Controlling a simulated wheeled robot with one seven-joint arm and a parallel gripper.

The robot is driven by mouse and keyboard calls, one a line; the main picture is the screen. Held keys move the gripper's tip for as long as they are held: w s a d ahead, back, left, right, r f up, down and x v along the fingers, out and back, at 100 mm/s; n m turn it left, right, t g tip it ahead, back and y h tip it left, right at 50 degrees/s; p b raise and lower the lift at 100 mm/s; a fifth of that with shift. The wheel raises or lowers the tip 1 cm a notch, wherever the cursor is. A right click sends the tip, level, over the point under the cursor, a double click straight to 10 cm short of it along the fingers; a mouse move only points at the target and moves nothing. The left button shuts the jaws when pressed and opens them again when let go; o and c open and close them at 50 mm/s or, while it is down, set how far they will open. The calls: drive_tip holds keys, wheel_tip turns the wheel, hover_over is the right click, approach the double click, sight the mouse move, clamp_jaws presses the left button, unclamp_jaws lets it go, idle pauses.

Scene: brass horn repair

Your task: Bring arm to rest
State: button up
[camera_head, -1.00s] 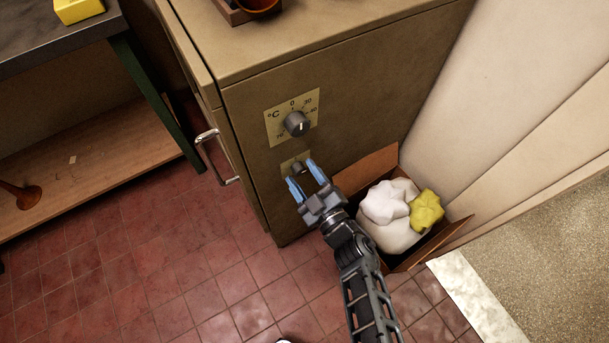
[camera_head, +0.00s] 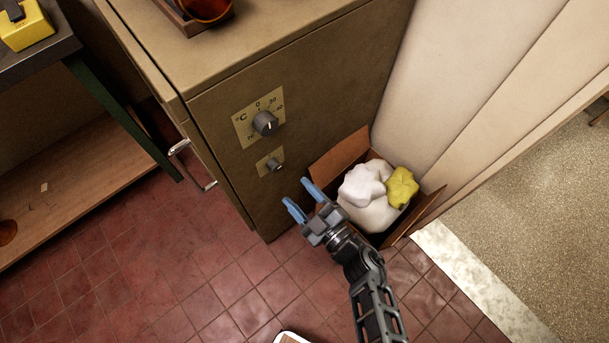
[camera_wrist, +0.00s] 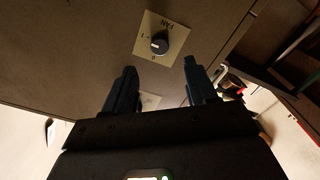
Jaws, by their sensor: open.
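My gripper (camera_head: 300,199) is open and empty, with its two blue fingers apart. In the head view it is in front of the lower right part of a tan cabinet (camera_head: 225,190), below a small knob (camera_head: 276,166) on a plate. In the wrist view its fingers (camera_wrist: 160,88) point toward the cabinet face. There the knob (camera_wrist: 159,44) shows on a plate marked FAN, 0 and 1, apart from the fingers. A larger temperature dial (camera_head: 265,123) marked °C is above it in the head view.
A cardboard box (camera_head: 338,153) with white and yellow cloth-like lumps (camera_head: 402,188) stands close right of my gripper. A bench (camera_head: 60,45) with a lower shelf is at left. The cabinet has a metal handle (camera_head: 196,168). Red tiled floor (camera_head: 150,270) is open at lower left.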

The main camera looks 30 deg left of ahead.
drive_tip(key=s+d+r+m+t+h, duration=0.55)
drive_tip(key=s+d+m, duration=0.2)
drive_tip(key=d, duration=0.35)
drive_tip(key=s+d+r+m+t+h, duration=0.4)
drive_tip(key=s+d+r+m+h, duration=0.25)
drive_tip(key=d, duration=0.45)
drive_tip(key=s+d+r+m+g+h, duration=0.1)
drive_tip(key=s+d+r+m+h, duration=0.3)
drive_tip(key=s+d+r, duration=0.7)
wheel_tip(320, 180, up, 4)
drive_tip(key=d+m, duration=0.2)
drive_tip(key=shift+s+d+g+h, duration=0.25)
drive_tip(key=shift+d+g+h, duration=0.05)
drive_tip(key=shift+d+g, duration=0.05)
drive_tip(key=shift+r, duration=0.1)
